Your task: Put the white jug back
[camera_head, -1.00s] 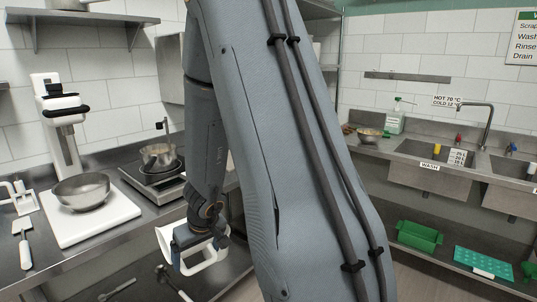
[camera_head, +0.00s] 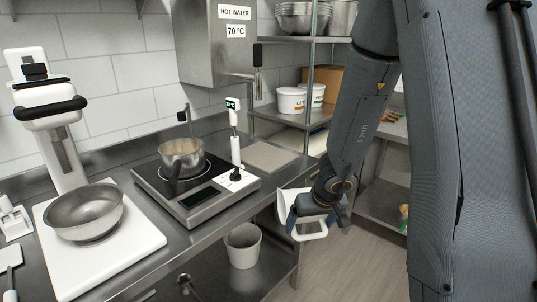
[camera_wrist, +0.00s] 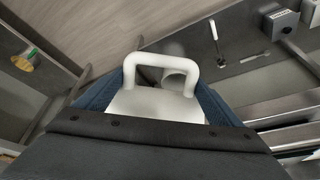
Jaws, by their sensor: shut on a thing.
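The white jug (camera_head: 312,235) is in my gripper (camera_head: 312,212), beside the front right corner of the steel counter in the head view. The gripper is shut on it, and the gripper and wrist hide part of it. In the wrist view the jug's body (camera_wrist: 155,105) and its looped handle (camera_wrist: 160,60) show between the blue fingers of my gripper (camera_wrist: 158,100).
A white bucket (camera_head: 243,247) stands below. Shelving with tubs (camera_head: 292,100) stands behind.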

